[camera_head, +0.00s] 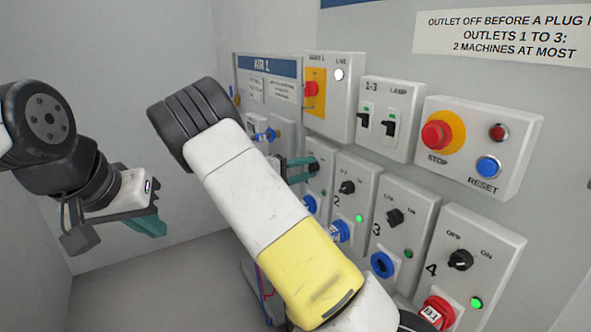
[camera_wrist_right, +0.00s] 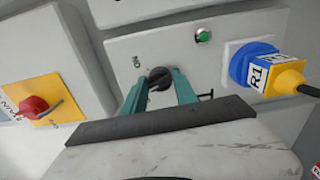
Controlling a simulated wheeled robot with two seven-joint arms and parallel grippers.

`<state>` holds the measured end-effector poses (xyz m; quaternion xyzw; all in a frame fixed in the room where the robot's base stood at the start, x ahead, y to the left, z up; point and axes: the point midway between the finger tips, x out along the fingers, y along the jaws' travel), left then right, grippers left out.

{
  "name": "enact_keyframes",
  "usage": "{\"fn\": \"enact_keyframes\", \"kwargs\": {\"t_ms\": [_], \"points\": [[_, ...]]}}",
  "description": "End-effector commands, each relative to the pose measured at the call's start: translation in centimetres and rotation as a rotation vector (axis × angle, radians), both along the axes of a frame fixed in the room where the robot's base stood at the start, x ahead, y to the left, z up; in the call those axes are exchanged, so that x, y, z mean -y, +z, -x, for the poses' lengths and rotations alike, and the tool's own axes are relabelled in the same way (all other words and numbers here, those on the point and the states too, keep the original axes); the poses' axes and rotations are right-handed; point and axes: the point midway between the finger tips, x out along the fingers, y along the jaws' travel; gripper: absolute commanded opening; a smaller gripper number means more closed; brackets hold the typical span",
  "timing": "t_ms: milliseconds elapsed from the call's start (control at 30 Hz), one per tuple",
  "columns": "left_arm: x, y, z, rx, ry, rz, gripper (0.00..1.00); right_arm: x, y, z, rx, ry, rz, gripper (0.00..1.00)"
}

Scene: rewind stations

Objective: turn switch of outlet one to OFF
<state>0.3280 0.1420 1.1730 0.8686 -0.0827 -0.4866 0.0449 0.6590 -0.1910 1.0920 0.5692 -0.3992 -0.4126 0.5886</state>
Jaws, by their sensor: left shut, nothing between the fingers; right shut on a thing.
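The black rotary switch of outlet one (camera_wrist_right: 159,77) sits on a light grey panel in the right wrist view. My right gripper (camera_wrist_right: 172,84) has its teal fingers closed around this knob; in the head view its fingertips (camera_head: 303,168) are at the outlet one panel, mostly behind my right arm. A label beside the knob is partly readable, but I cannot tell the knob's exact setting. A green lamp (camera_wrist_right: 203,36) and a blue socket with a yellow plug marked R1 (camera_wrist_right: 285,75) are on the same panel. My left gripper (camera_head: 146,224) is shut and empty, at the left, away from the panels.
Outlets 2 (camera_head: 347,187), 3 (camera_head: 395,217) and 4 (camera_head: 460,260) run to the right with similar knobs. Above are lamp switches (camera_head: 390,122), a red STOP button (camera_head: 437,134) and a blue RESET button (camera_head: 488,167). An AIR 1 panel (camera_head: 268,70) is behind.

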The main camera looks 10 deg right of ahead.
Motion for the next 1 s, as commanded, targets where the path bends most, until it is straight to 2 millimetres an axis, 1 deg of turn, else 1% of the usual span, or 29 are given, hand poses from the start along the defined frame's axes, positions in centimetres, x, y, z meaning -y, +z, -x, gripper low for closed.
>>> {"fn": "enact_keyframes", "kwargs": {"t_ms": [200,500,700,1000], "points": [[0.0,0.0,0.0,0.0,0.0,0.0,0.0,-0.12,-0.1,-0.02,-0.174,0.003,0.061,0.0],[0.0,0.0,0.0,0.0,0.0,0.0,0.0,-0.12,-0.08,0.0,-0.337,0.002,0.12,0.0],[0.0,0.0,0.0,0.0,0.0,0.0,0.0,-0.12,-0.08,0.0,-0.39,0.002,0.139,0.0],[0.0,0.0,0.0,0.0,0.0,0.0,0.0,-0.12,-0.09,0.0,-0.409,0.002,0.146,0.0]]}}
